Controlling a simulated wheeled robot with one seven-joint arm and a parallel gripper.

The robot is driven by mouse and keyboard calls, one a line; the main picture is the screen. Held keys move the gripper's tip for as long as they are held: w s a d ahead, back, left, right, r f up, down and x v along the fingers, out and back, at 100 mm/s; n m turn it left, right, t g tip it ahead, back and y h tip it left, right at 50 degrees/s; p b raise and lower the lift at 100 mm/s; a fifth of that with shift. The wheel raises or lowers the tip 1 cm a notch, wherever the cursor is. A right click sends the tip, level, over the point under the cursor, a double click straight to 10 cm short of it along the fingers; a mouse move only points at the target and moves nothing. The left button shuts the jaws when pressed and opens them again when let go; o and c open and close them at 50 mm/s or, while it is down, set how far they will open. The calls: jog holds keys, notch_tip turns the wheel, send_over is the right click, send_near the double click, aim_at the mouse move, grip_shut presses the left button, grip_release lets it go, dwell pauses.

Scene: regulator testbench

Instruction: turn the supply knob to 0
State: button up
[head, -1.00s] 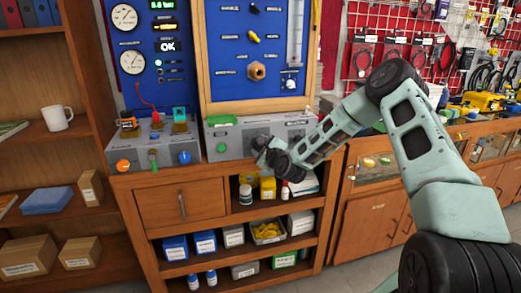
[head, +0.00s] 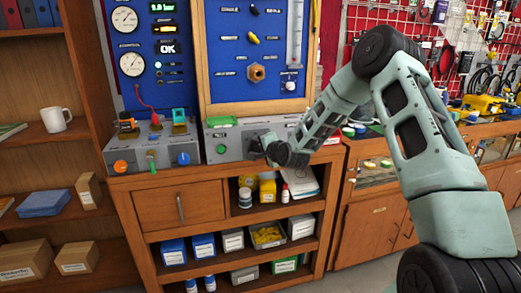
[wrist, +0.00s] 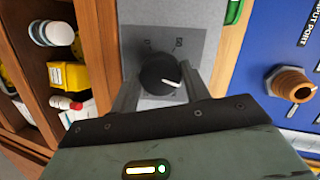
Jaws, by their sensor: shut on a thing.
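The supply knob (wrist: 158,70) is a round black knob with a white pointer mark. It sits on a grey plate (wrist: 190,42) with small printed marks that are too small to read. In the wrist view the pointer lies toward the lower right of the knob. My gripper (wrist: 160,88) is shut on the knob, with one finger on each side of it. In the head view my gripper (head: 262,145) is at the front of the grey bench box (head: 232,150), and my wrist hides the knob there.
A green button (head: 221,149) is left of my gripper on the box. The blue panel (head: 235,85) with a brass port (head: 256,72) rises behind. Another grey box (head: 128,157) with coloured knobs stands left. Shelves with bottles and boxes lie below.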

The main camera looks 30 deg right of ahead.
jog(key=n+b, duration=0.1)
jog(key=n, duration=0.2)
jog(key=shift+a+n+g, duration=0.15)
jog(key=shift+n+g, duration=0.15)
jog(key=shift+g, duration=0.1)
jog(key=n+b, duration=0.1)
jog(key=n, duration=0.2)
jog(key=shift+g+h, duration=0.3)
jog(key=shift+g, duration=0.1)
jog(key=n+b, duration=0.2)
jog(key=n, duration=0.1)
jog(key=shift+h, duration=0.4)
jog(key=n, duration=0.3)
jog(key=shift+a+g+h+b, duration=0.1)
jog(key=shift+g+h+b, duration=0.2)
jog(key=shift+g+h, duration=0.1)
jog(key=n+h, duration=0.1)
jog(key=n, duration=0.4)
jog(key=shift+n+p, duration=0.3)
jog(key=shift+n, duration=0.1)
jog(key=n+h, duration=0.1)
jog(key=n, duration=0.2)
jog(key=n+h+p, duration=0.1)
jog(key=n, duration=0.1)
jog(key=shift+f+n, duration=0.1)
jog(key=shift+n, duration=0.3)
jog(key=o, duration=1)
